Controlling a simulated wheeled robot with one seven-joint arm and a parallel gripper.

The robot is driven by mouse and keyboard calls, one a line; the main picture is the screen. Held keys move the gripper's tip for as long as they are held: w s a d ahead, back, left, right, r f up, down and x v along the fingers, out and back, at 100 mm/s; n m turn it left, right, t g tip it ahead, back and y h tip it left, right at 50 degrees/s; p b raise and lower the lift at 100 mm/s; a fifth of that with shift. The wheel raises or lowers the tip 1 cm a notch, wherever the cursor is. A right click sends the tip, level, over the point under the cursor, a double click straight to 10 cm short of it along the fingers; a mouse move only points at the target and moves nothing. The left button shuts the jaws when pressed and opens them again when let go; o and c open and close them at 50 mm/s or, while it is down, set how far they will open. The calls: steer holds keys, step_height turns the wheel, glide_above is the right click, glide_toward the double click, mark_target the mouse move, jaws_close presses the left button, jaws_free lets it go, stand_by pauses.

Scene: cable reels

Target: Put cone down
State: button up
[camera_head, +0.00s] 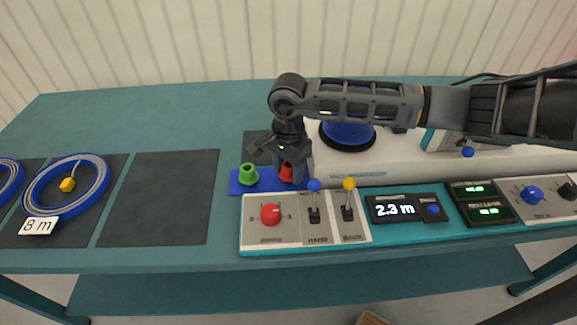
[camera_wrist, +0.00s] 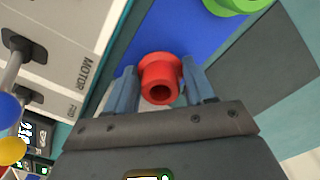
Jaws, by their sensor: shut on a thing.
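The red cone (camera_wrist: 160,72) is between the two fingers of my gripper (camera_wrist: 162,88) in the wrist view, with its hollow end towards the camera. My gripper is shut on it. In the head view the red cone (camera_head: 286,173) shows partly below my gripper (camera_head: 288,160), over the right part of the blue plate (camera_head: 262,187). I cannot tell whether the cone touches the plate. A green cone (camera_head: 248,174) stands on the left part of the plate, and it also shows at the top of the wrist view (camera_wrist: 238,3).
A control panel (camera_head: 291,232) with a red knob and levers lies just in front of the plate. A dark mat (camera_head: 160,197) is clear to the left. A blue cable coil (camera_head: 67,186) lies further left. A white machine (camera_head: 385,165) stands to the right.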

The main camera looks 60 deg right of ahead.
steer(key=shift+f+b, duration=0.2)
steer(key=shift+b, duration=0.1)
steer(key=o, duration=1)
steer(key=shift+r, duration=0.1)
steer(key=shift+o, duration=0.2)
